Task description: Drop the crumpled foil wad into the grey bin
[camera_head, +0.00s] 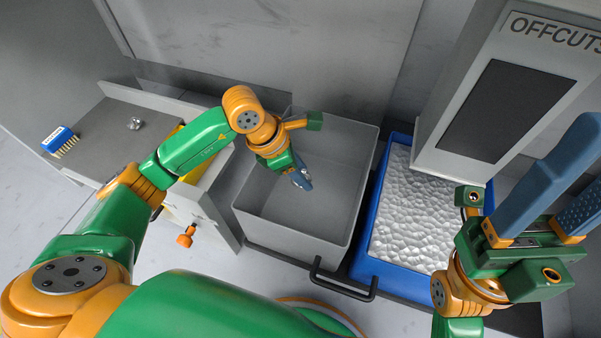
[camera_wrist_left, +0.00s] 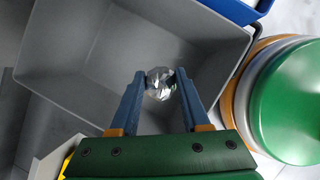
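The crumpled foil wad (camera_wrist_left: 160,84) is a small, silvery, faceted lump between the two blue fingertips of my left gripper (camera_wrist_left: 160,80) in the wrist view. The fingers touch it on both sides. In the head view the left gripper (camera_head: 300,180) points down into the open grey bin (camera_head: 358,165), and its fingers hide most of the wad. The grey bin also fills much of the wrist view (camera_wrist_left: 90,60), with its floor below the wad. My right gripper (camera_head: 560,195), at the head view's right edge, has its blue fingers apart with nothing between them.
A blue tray (camera_head: 364,240) of silvery lumpy material stands right of the bin, below a grey "OFFCUTS" unit (camera_head: 510,100). A black handle (camera_head: 345,285) lies in front. At left, a grey surface holds a blue brush-like block (camera_head: 60,140) and a small metallic piece (camera_head: 135,123).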

